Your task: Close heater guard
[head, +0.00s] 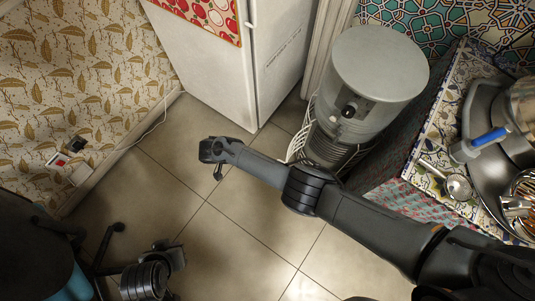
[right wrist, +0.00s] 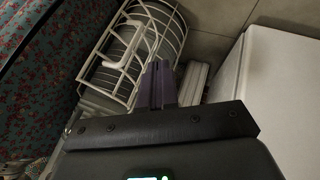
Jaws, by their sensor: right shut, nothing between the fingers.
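The heater is a pale grey cylinder (head: 376,65) with a dark knob on its front, and dark ribbed parts show low down. Its white wire guard (head: 296,147) shows low at its left side, partly hidden by my right arm. In the right wrist view the guard (right wrist: 180,28) is a curved cage of white bars. My right gripper (right wrist: 157,68) is shut and empty; its fingertips overlap the guard's near edge in the picture, and I cannot tell whether they touch. In the head view my right arm's end (head: 218,151) is left of the heater. My left gripper (head: 174,257) is low at left, its fingers unclear.
A white fridge (head: 270,55) stands left of the heater. To the right is a cloth-covered table (head: 437,130) with a metal tray (head: 480,125) and a blue-handled metal vessel. Wall sockets (head: 68,153) and a cable are at left. The tiled floor in the middle is clear.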

